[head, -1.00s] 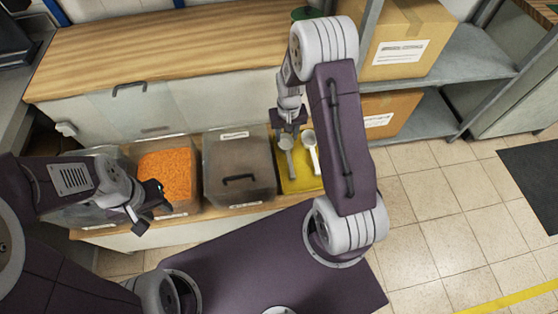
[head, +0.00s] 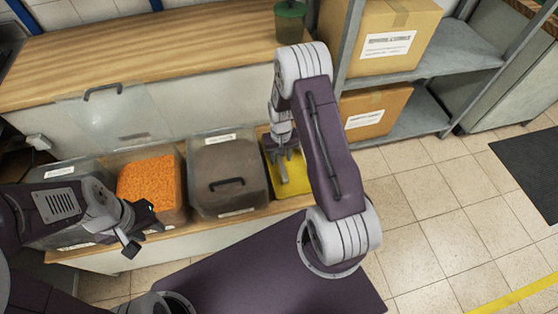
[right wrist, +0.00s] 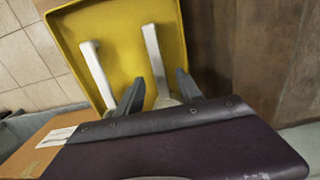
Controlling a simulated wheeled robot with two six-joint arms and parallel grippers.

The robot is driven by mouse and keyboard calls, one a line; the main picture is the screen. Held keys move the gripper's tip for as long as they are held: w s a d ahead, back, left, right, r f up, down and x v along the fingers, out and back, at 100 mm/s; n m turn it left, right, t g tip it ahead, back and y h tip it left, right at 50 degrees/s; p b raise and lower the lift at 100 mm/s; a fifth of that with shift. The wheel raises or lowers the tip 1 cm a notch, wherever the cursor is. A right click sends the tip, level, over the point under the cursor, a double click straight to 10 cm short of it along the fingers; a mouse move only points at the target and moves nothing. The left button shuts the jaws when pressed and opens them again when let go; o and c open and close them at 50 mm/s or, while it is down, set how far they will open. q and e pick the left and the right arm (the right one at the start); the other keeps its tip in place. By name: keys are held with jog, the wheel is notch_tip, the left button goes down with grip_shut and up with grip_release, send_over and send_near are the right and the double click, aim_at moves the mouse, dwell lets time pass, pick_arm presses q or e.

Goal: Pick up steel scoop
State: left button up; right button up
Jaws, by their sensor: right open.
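The yellow tray (head: 288,200) is on the low bench, partly hidden by my right arm. The grey steel scoop (head: 283,172) lies in it; in the right wrist view its handle (right wrist: 153,52) points away and its bowl is partly hidden. My right gripper (head: 281,148) is pointed down at the tray, open, with its fingers (right wrist: 158,90) on either side of the steel scoop. A whiter scoop (right wrist: 96,72) lies beside it, outside the fingers. My left gripper (head: 142,230) is open and empty, in front of the orange-filled bin.
A clear bin of orange grains (head: 148,188) and a closed dark-filled bin (head: 228,165) stand left of the tray. A shelf with cardboard boxes (head: 393,45) is right of my right arm. A green jar (head: 290,22) stands on the wooden counter (head: 160,50).

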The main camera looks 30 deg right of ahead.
notch_tip(320, 180, down, 2)
jog(key=shift+f, duration=0.25)
jog(key=shift+r, duration=0.15)
jog(key=shift+c, duration=1)
grip_shut()
